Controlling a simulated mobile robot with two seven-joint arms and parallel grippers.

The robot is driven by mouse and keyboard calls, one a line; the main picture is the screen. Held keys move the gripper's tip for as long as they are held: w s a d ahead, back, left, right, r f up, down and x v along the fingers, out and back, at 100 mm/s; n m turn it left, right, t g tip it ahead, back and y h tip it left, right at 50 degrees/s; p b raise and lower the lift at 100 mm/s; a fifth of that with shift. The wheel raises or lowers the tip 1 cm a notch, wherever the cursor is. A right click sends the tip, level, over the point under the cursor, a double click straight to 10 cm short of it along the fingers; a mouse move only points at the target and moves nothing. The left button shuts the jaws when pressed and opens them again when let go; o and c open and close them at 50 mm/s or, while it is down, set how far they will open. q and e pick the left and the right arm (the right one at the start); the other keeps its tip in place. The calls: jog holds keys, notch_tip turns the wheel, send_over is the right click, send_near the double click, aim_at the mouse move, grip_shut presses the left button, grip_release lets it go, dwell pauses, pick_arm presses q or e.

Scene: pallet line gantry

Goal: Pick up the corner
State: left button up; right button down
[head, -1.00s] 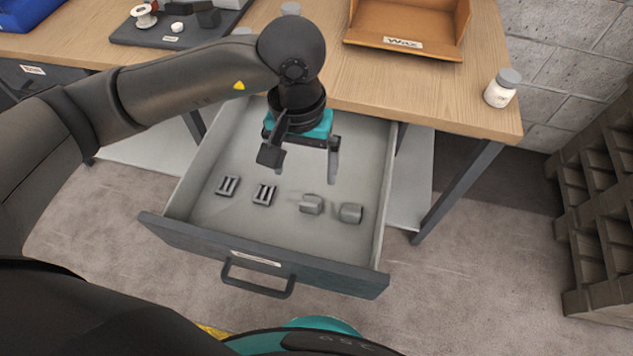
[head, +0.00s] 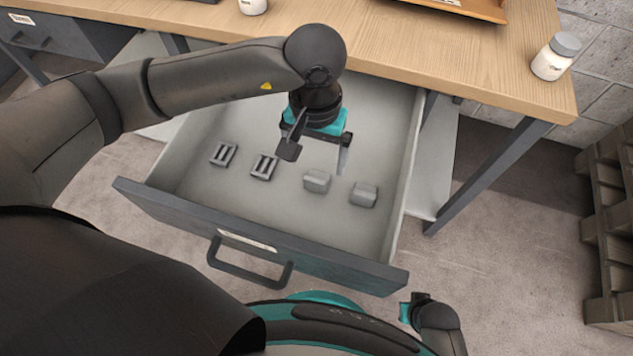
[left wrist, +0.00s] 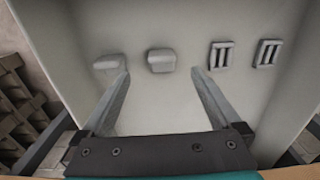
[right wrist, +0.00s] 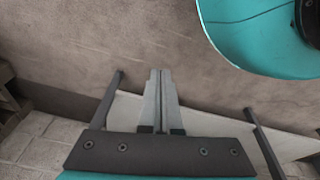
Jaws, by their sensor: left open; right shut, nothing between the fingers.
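Two grey blocky pieces, which look like the corners, lie in the open drawer (head: 290,226). The left one in the head view (head: 316,181) shows in the left wrist view (left wrist: 161,60) just beyond and between my fingertips. The other (head: 364,194) lies to its right in the head view and shows in the left wrist view (left wrist: 108,62) by the left fingertip. My left gripper (head: 322,160) is open and empty over the drawer, pointing down. My right gripper (right wrist: 160,75) is shut and empty, low at the bottom in the head view (head: 408,308).
Two slotted grey buckles (head: 223,154) (head: 263,167) lie left of the corners in the drawer. The wooden tabletop (head: 400,45) overhangs the drawer's back. A white jar (head: 556,57) stands at its right end. Pallets (head: 610,220) stand at the far right.

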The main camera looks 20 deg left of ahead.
aim_at(316, 180)
pick_arm(q)
jog(key=shift+f+b, duration=0.7)
jog(key=shift+f, duration=1.8)
jog(key=f+b, duration=0.1)
jog(key=f, duration=0.2)
jog(key=shift+w+a+f+b, duration=0.15)
jog(key=shift+w+f+b, duration=0.1)
jog(key=shift+w+b, duration=0.1)
jog(key=shift+f, duration=0.6)
pick_arm(e)
jog(key=w+a+r, duration=0.2)
jog(key=w+r, duration=0.1)
jog(key=r, duration=0.4)
jog(key=shift+w+t, duration=0.35)
jog(key=shift+t, duration=0.05)
pick_arm(q)
jog(key=shift+c, duration=0.3)
jog(key=c, duration=1.4)
